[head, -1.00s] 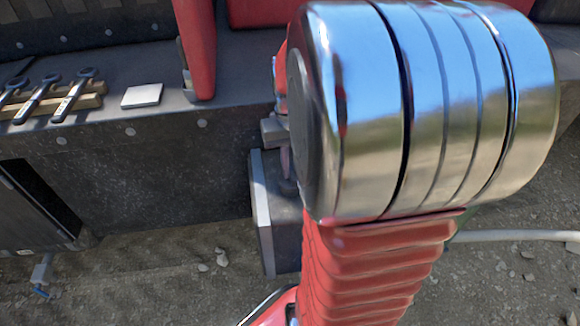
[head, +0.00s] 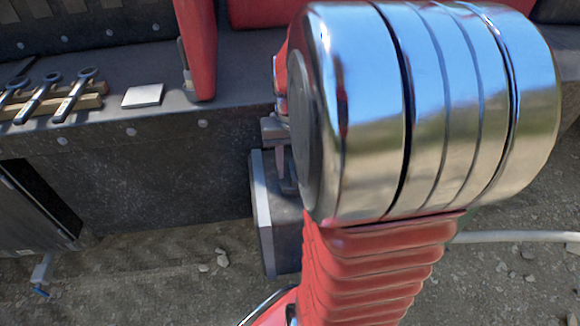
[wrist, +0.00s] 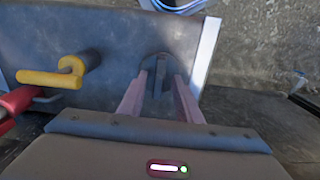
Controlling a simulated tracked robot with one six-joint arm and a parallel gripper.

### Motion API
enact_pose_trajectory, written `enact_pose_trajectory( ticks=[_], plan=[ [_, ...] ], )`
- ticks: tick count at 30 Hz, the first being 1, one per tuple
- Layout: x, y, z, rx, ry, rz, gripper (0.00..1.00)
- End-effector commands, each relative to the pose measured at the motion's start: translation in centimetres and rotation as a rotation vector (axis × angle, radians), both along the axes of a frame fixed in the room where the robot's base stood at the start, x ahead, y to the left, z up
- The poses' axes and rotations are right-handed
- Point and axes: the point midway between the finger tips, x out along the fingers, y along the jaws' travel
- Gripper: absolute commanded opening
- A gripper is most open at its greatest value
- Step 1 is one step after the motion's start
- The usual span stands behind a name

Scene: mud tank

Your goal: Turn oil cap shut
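In the wrist view, the oil cap (wrist: 161,65) is a dark round disc with a narrow raised ridge, set in a dark grey metal face. My gripper (wrist: 160,82) is open, with one pinkish finger on each side of the ridge. Gaps show between the fingers and the ridge, and I cannot tell whether the tips touch the disc. In the head view, part of my gripper (head: 281,160) shows beside a grey box (head: 264,215). My arm hides the cap there.
A yellow hooked handle (wrist: 50,76) and a red lever (wrist: 15,103) stand left in the wrist view. In the head view, wrenches (head: 72,96) and a white plate (head: 143,96) lie on the dark ledge. A pale hose (head: 515,237) crosses the gravel at right.

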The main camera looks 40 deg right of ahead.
Motion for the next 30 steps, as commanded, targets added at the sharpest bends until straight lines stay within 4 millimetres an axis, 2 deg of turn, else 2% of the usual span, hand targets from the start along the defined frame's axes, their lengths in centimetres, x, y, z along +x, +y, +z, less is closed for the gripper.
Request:
enact_pose_trajectory(
  ticks=[8,14,30],
  plan=[
    [-0.1,0.0,0.1,0.0,0.002,0.0,0.31],
    [0.0,-0.1,1.5,-0.001,0.001,0.0,0.31],
    [0.1,0.0,10.6,-0.002,-0.001,0.0,0.31]
  ],
)
